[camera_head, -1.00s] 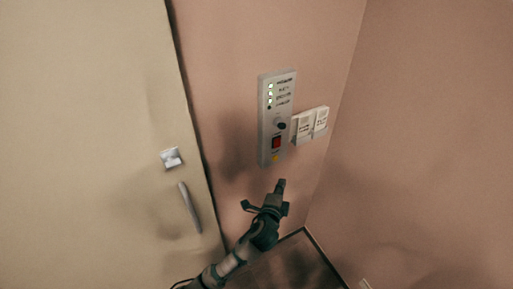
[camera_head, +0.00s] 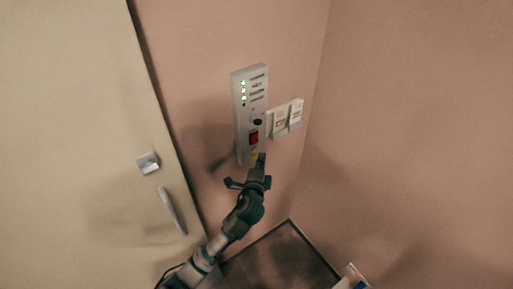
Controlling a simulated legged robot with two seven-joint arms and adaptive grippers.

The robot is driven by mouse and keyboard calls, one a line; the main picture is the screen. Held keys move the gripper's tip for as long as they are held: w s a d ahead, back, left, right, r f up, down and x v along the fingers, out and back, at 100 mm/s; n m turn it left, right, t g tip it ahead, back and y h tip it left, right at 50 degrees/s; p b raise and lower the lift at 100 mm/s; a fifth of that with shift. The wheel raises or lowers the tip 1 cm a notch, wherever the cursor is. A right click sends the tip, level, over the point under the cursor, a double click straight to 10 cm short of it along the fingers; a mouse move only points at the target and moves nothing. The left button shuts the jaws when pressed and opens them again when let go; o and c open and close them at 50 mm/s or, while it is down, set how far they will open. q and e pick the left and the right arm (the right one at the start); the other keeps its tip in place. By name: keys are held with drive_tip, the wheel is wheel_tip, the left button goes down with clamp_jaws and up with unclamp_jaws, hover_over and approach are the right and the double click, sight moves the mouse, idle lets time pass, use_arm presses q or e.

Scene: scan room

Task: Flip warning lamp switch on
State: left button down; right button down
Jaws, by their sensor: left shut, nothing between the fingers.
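A tall grey control panel (camera_head: 242,110) is mounted on the pink wall. Which control is the warning lamp switch cannot be read from the small labels. My left gripper (camera_head: 261,158) is shut and empty, pointing up at the panel's lower end just below the red switch. It partly covers the panel's bottom edge; contact cannot be judged. My right gripper is not in view.
A white double-pocket holder (camera_head: 286,118) is on the wall just right of the panel. A beige door (camera_head: 75,140) with a handle (camera_head: 173,211) stands at the left. A wall corner is at the right. A white object with blue (camera_head: 353,278) shows at the bottom right.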

sight(257, 142)
use_arm(q)
drive_tip(key=w, duration=0.2)
drive_tip(key=w+a, duration=0.1)
drive_tip(key=w, duration=0.1)
drive_tip(key=w+a, duration=0.1)
drive_tip(key=w, duration=0.1)
drive_tip(key=shift+w+f+p, duration=0.2)
drive_tip(key=shift+f+p, duration=0.2)
drive_tip(key=shift+w+a+f+b, duration=0.1)
drive_tip(key=shift+w+f+b, duration=0.05)
drive_tip(key=shift+b, duration=0.35)
